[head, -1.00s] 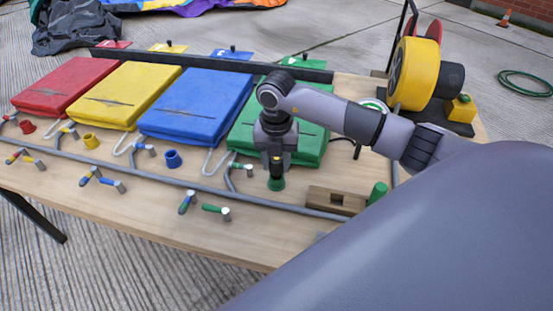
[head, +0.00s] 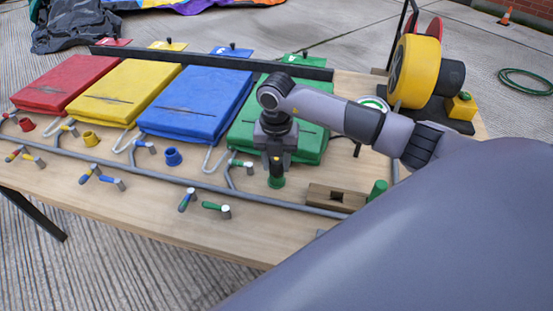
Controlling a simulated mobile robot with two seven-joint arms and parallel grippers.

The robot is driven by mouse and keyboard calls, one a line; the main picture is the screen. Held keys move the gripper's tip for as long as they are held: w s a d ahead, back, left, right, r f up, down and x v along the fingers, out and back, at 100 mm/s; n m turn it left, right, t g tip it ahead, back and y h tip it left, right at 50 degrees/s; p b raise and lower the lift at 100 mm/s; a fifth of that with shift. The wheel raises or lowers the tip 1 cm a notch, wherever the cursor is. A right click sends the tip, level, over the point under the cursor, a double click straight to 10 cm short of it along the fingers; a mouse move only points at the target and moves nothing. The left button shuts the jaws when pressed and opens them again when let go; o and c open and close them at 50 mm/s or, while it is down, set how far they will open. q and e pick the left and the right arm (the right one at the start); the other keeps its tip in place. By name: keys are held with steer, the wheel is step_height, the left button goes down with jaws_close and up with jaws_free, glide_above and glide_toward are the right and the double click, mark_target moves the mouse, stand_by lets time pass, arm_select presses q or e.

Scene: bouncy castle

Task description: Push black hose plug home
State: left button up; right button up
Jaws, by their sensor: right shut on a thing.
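My right gripper (head: 276,172) points straight down over the front of the green bag (head: 245,132). The fingers hide the upper part of the cup. A short black hose piece (head: 357,149) shows to the right of the green bag, partly behind my right arm. I cannot tell whether it is the black hose plug. My left gripper is not in view.
A grey pipe (head: 150,180) with small taps runs along the front. A wooden block (head: 325,195) lies to the right. A yellow blower (head: 418,72) stands at the back right.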

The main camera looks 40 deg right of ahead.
steer(key=shift+f, duration=0.25)
steer(key=shift+f+b, duration=0.4)
steer(key=o, duration=1.1)
steer(key=shift+r, duration=0.1)
steer(key=shift+o, duration=0.2)
steer(key=shift+r+p, duration=0.55)
steer(key=shift+r, duration=3.05)
